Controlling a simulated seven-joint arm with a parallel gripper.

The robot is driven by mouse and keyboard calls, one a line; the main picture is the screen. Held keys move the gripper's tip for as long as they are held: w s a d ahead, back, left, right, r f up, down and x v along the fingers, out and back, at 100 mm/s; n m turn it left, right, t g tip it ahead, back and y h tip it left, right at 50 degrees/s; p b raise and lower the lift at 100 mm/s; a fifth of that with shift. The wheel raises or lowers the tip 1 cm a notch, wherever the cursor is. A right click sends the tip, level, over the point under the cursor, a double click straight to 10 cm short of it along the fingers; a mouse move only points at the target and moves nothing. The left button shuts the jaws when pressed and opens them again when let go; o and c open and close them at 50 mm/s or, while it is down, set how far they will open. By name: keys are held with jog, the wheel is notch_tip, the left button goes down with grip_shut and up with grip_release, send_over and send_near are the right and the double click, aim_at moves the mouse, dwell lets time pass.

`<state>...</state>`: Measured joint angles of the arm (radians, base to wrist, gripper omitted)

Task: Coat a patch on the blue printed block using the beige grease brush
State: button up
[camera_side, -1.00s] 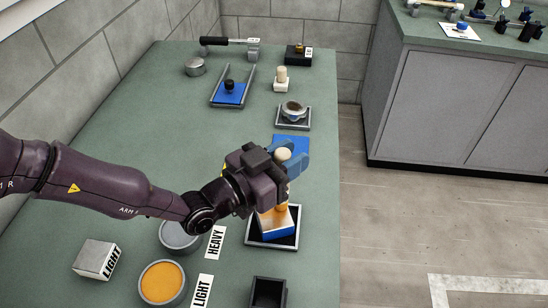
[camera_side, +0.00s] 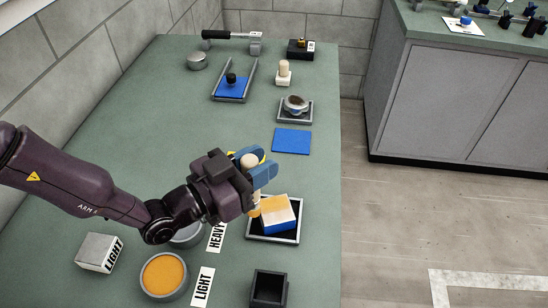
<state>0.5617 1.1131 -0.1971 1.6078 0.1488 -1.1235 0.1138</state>
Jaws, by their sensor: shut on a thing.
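My gripper (camera_side: 256,176) is shut on the beige grease brush (camera_side: 250,160). The brush is upright, with its round knob showing above the fingers and its lower end below them. That lower end is orange and lies at the left edge of the blue printed block (camera_side: 281,227); I cannot tell whether it touches. The block sits in a black tray with a grey rim (camera_side: 274,240). Its top is partly white, with an orange patch (camera_side: 273,204) across the back and left.
A pot of orange grease (camera_side: 163,275) stands at the front, beside a LIGHT label (camera_side: 203,287). A grey pot (camera_side: 188,238) is partly hidden by my arm, near the HEAVY label (camera_side: 216,237). An empty black box (camera_side: 269,289) is at front right. A blue mat (camera_side: 292,141) lies clear behind.

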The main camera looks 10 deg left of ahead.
jog(key=shift+w+d, duration=1.3)
jog(key=shift+d, duration=1.9)
notch_tip(320, 180, up, 8)
jog(key=shift+a, duration=0.1)
